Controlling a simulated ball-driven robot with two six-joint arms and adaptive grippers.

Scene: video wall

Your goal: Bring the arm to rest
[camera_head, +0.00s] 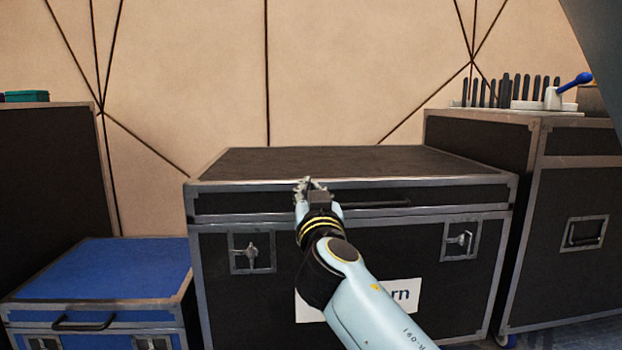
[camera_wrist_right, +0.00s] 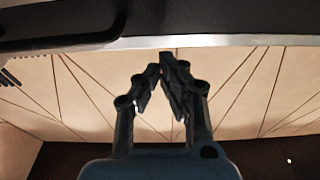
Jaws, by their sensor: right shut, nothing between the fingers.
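My right arm (camera_head: 355,285) reaches up from the lower right in the head view. Its gripper (camera_head: 309,184) is in front of the upper front edge of a black flight case (camera_head: 350,162), near the lid's metal rim. In the right wrist view the gripper's fingertips (camera_wrist_right: 168,62) come together with nothing between them. The case's lid is shut. I cannot tell whether the gripper touches the case. My left gripper is not in view.
A blue case (camera_head: 110,268) stands at the lower left. A taller dark case (camera_head: 50,180) is behind it. Another black case (camera_head: 570,200) at the right carries a rack of dark upright pieces (camera_head: 505,92) and a blue-handled object (camera_head: 572,84). A panelled wall (camera_head: 200,70) is behind.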

